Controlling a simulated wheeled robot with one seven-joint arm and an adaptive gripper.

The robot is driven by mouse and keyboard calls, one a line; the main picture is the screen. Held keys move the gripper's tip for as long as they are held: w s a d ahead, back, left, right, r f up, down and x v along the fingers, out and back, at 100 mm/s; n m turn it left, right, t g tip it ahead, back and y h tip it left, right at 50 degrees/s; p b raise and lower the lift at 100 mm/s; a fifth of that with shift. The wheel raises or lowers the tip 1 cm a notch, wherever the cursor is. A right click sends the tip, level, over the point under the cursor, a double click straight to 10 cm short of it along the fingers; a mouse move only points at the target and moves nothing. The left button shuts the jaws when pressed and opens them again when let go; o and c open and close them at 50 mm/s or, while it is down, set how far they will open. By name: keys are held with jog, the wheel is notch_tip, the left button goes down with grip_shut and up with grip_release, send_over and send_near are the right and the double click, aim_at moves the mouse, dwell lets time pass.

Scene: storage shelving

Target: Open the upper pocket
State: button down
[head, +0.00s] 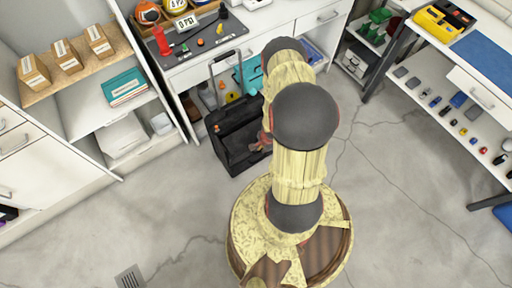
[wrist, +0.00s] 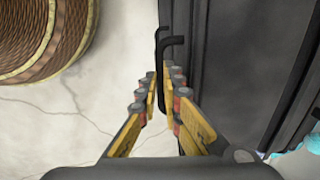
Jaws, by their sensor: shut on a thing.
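The black suitcase (head: 238,137) stands on the floor in front of the workbench, its pull handle raised. My arm hides its right part in the head view. In the wrist view the suitcase's dark face (wrist: 235,65) fills the right side. My gripper (wrist: 163,88) is shut on a thin black pull (wrist: 164,48) beside that face, between its yellow fingers. Its tip also shows in the head view (head: 263,139), low against the suitcase's front. The upper pocket cannot be told apart clearly, nor whether it is open.
The workbench (head: 270,25) is behind the suitcase. A shelf unit (head: 95,105) with boxes stands at left, and a rack (head: 430,75) with small items at right. The floor (head: 160,215) in front is clear.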

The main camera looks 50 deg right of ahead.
jog(key=c, duration=2.6)
grip_release()
jog(key=shift+s+a+f, duration=0.15)
jog(key=shift+s+f, duration=0.2)
jog(key=shift+s, duration=0.3)
jog(key=shift+s+a+f, duration=0.1)
jog(key=shift+s+f, duration=0.25)
jog(key=shift+s, duration=0.25)
jog(key=o, duration=0.6)
jog(key=shift+o, duration=0.4)
jog(key=shift+r, duration=0.1)
jog(key=s+a+r+p, duration=0.1)
jog(key=s+r+p, duration=0.3)
jog(key=r+p, duration=0.3)
jog(key=shift+s+r, duration=0.15)
jog(key=shift+r, duration=0.15)
jog(key=shift+a, duration=0.1)
jog(key=shift+r, duration=0.1)
notch_tip(320, 180, up, 12)
jog(key=s, duration=0.2)
jog(key=shift+s+a+f, duration=0.15)
jog(key=shift+a+f, duration=0.05)
jog(key=shift+a, duration=0.05)
jog(key=shift+c, duration=0.3)
